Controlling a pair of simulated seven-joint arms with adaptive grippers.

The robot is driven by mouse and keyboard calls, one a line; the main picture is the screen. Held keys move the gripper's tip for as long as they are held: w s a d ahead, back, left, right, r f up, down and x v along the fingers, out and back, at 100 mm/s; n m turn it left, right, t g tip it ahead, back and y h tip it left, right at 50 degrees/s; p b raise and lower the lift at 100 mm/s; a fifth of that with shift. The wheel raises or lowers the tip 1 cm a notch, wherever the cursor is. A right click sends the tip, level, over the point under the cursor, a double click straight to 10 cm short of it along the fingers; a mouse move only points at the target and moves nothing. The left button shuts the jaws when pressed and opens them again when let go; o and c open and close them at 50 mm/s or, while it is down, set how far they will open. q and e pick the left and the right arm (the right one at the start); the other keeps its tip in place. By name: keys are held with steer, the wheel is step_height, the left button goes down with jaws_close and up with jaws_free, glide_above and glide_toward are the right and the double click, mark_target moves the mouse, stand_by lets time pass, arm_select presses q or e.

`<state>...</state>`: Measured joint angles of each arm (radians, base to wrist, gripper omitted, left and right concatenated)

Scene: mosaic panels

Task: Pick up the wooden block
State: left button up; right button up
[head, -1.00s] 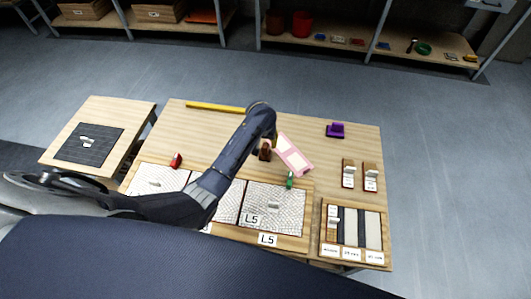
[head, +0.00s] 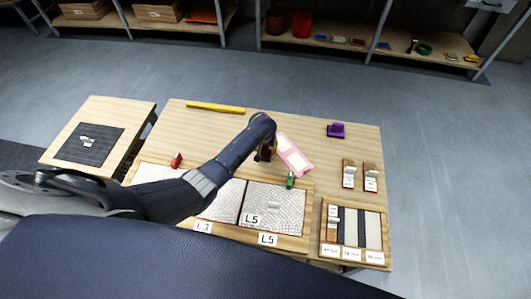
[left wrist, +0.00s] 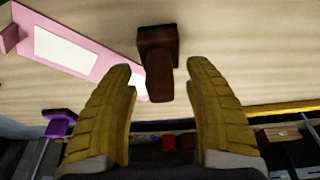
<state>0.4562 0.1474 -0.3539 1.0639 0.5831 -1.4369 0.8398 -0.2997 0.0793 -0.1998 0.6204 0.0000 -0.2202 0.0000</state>
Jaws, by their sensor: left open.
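The dark brown wooden block (left wrist: 158,62) stands on the wooden table in the left wrist view, with a wider part and a narrower part. In the head view the block (head: 267,152) is mostly hidden by my left gripper (head: 262,157), just left of the pink frame. In the left wrist view my left gripper (left wrist: 160,75) is open. Its two yellow fingers lie either side of the block's line, with gaps on both sides and no visible contact. My right gripper is not in view.
The pink frame (head: 294,154) and a green item (head: 290,180) lie close to the block. Pale mosaic panels (head: 275,208) fill the table's front. A red item (head: 177,160), yellow bar (head: 215,107) and purple item (head: 336,130) stand apart. The table's back middle is clear.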

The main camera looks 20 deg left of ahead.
arm_select(q)
steer(key=shift+w+f, duration=0.15)
steer(key=shift+f, duration=0.35)
jaws_close()
steer(key=shift+r, duration=0.15)
step_height(320, 180, up, 20)
stand_by(0.8)
